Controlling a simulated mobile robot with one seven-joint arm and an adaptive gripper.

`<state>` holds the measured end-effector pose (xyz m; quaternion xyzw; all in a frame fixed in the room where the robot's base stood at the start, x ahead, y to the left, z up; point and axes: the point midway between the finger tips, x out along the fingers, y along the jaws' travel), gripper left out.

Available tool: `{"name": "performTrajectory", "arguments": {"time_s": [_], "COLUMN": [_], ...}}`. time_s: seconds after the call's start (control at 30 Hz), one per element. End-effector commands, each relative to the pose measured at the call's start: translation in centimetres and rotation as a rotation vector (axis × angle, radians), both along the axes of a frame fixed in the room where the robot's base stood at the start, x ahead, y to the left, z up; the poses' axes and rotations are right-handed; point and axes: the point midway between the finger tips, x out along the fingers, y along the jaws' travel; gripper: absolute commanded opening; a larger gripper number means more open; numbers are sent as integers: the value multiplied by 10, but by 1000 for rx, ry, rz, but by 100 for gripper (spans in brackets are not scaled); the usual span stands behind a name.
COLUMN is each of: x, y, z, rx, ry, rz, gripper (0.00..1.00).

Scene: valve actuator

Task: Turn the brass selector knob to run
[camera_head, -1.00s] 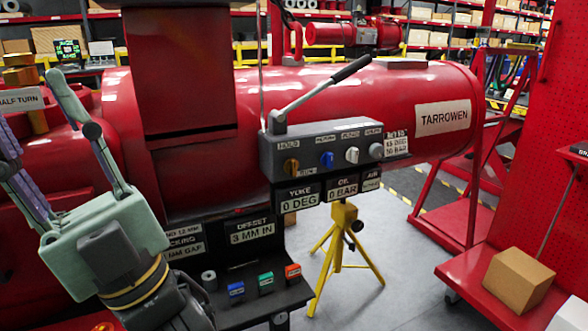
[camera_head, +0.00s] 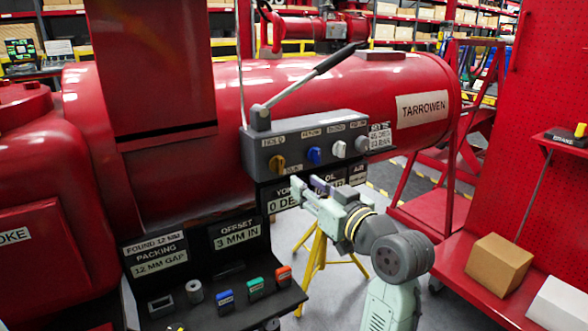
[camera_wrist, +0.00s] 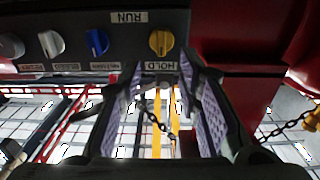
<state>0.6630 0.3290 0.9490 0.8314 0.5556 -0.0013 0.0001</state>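The brass selector knob (camera_head: 277,163) is at the left end of the grey valve box (camera_head: 310,139). A HOLD label is above it and a RUN label is below and to its right. In the wrist view, which is turned over, the knob (camera_wrist: 161,41) has RUN towards the top and HOLD just below. I cannot tell where its pointer stands. My gripper (camera_head: 306,186) is just below the box front, to the right of and below the knob, apart from it. In the wrist view its purple-padded fingers (camera_wrist: 163,85) are spread and empty, with the knob beyond their tips.
Blue (camera_head: 314,154), white (camera_head: 339,149) and grey (camera_head: 362,144) knobs sit in a row right of the brass one. A long lever (camera_head: 310,80) rises from the box. Gauge plates hang below it. A yellow stand (camera_head: 318,255) is underneath. A shelf holds coloured blocks.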

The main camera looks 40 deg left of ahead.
Motion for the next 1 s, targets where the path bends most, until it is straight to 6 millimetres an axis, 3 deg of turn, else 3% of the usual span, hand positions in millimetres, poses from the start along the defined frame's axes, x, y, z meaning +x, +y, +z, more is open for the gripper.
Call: {"name": "performTrajectory", "arguments": {"time_s": [0.5,0.7,1.0], "x": [32,37,37], "y": [82,94,94], "z": [3,1,1], "rx": [1,3,2], "ry": [0,-1,-2], "rz": [2,1,0], "gripper": [32,32,29]}}
